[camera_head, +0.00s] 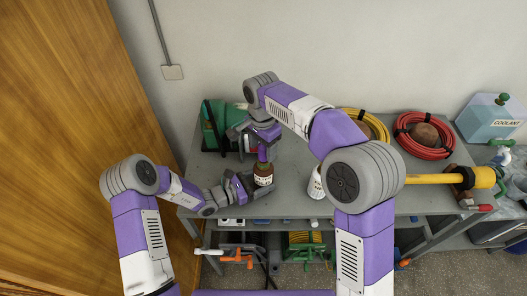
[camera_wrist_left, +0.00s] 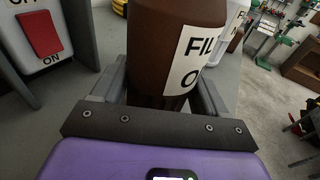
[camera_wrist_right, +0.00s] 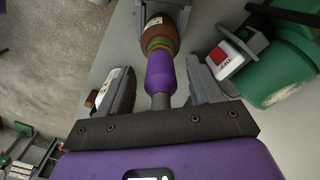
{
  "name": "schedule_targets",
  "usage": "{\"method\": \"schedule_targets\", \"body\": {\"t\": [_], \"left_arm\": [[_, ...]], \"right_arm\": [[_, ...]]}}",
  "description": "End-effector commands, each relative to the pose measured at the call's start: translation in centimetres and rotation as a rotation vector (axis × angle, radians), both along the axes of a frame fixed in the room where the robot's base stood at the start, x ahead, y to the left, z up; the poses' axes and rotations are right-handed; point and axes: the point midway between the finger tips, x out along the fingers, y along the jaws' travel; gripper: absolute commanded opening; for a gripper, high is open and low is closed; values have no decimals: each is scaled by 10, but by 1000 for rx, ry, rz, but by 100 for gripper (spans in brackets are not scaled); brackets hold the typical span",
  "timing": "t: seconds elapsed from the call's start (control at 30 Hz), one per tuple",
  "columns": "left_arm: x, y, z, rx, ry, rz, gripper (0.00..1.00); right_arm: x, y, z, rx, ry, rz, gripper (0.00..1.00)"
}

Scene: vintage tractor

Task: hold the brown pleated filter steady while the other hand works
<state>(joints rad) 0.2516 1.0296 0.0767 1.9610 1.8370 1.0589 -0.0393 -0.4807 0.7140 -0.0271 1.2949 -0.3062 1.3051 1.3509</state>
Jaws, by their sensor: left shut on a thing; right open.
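The brown filter (camera_head: 264,180) stands at the front of the grey bench, with a white label. My left gripper (camera_head: 255,188) is shut on it from the left. In the left wrist view the filter (camera_wrist_left: 158,45) sits between the two fingers, and its label is partly cut off. A purple piece with a grey shaft (camera_wrist_right: 160,75) rises above the filter, with green and orange bands at its lower end. My right gripper (camera_wrist_right: 165,97) is open above, with its fingers on either side of the shaft.
A white container (camera_head: 315,182) stands close to the right of the filter. A green machine (camera_head: 222,125) with a red switch box (camera_wrist_right: 232,58) is behind left. Yellow (camera_head: 365,124) and red (camera_head: 424,134) coils lie at the back. A coolant can (camera_head: 490,118) stands far right.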

Motion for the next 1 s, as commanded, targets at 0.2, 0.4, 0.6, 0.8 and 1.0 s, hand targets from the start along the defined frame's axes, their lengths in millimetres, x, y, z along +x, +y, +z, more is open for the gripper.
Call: {"method": "schedule_targets", "body": {"t": [0.2,0.4,0.6,0.8,1.0], "left_arm": [[0,0,0,0,0,-1,37],[0,0,0,0,0,-1,37],[0,0,0,0,0,-1,37],[0,0,0,0,0,-1,37],[0,0,0,-1,1,-1,37]], "right_arm": [[0,0,-20,-1,1,0,64],[0,0,-24,0,0,0,64],[0,0,-24,0,0,0,64],[0,0,-24,0,0,0,33],[0,0,-24,1,1,0,3]]}}
